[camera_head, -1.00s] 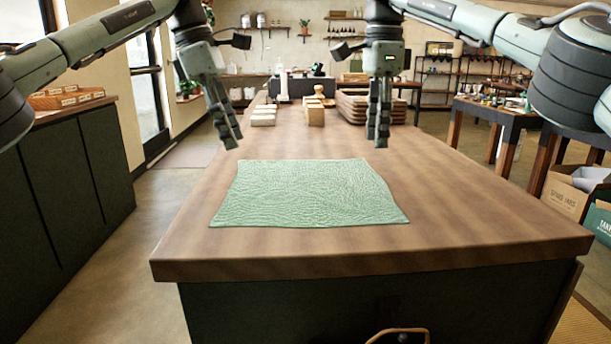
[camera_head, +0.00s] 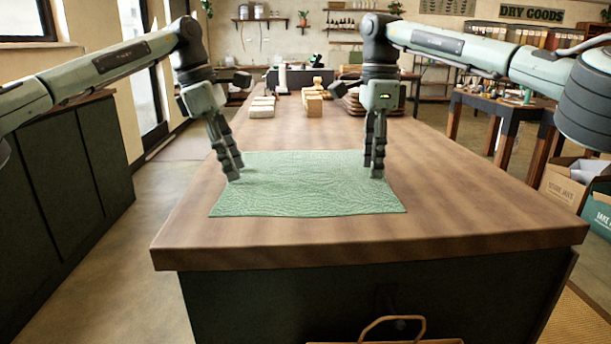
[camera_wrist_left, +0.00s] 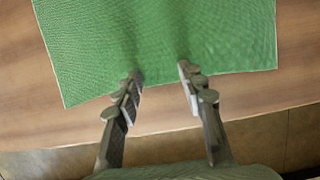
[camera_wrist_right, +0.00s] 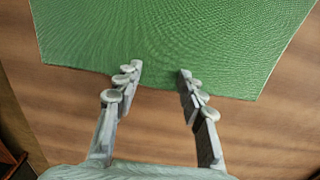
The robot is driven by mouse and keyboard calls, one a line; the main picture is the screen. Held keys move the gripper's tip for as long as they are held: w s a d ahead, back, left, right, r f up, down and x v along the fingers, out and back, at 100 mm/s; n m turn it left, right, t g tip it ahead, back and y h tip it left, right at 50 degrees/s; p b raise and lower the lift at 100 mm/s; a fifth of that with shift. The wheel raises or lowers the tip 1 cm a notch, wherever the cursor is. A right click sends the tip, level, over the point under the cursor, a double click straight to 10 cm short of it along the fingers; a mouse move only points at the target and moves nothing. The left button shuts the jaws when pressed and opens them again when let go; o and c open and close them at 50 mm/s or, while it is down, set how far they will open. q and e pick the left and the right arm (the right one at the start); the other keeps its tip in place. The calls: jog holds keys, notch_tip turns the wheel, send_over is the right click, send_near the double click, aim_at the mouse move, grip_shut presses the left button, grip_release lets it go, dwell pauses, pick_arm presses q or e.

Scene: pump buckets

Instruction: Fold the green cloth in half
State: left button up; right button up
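The green cloth (camera_head: 300,190) lies flat and spread out on the wooden counter (camera_head: 340,238). My left gripper (camera_head: 234,176) is over the cloth's left part, fingers pointing down. In the left wrist view its fingertips (camera_wrist_left: 160,70) are parted over a cloth edge, with no cloth seen bunched between them. My right gripper (camera_head: 376,174) is over the cloth's right part. In the right wrist view its fingertips (camera_wrist_right: 160,68) are also parted, at an edge of the cloth (camera_wrist_right: 180,35). I cannot tell whether either gripper touches the cloth.
Small light blocks (camera_head: 262,107) and wooden blocks (camera_head: 313,104) stand further back on the counter, with stacked brown trays (camera_head: 352,104) beside them. The counter in front of and to the right of the cloth is bare. A side table (camera_head: 505,108) stands at right.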

pick_arm(q)
jog(key=shift+f, duration=0.2)
pick_arm(e)
jog(key=shift+f, duration=0.2)
pick_arm(q)
jog(key=c, duration=0.6)
pick_arm(e)
jog(key=c, duration=0.6)
pick_arm(q)
jog(key=shift+f, duration=0.1)
grip_shut()
pick_arm(e)
jog(key=shift+f, duration=0.1)
grip_shut()
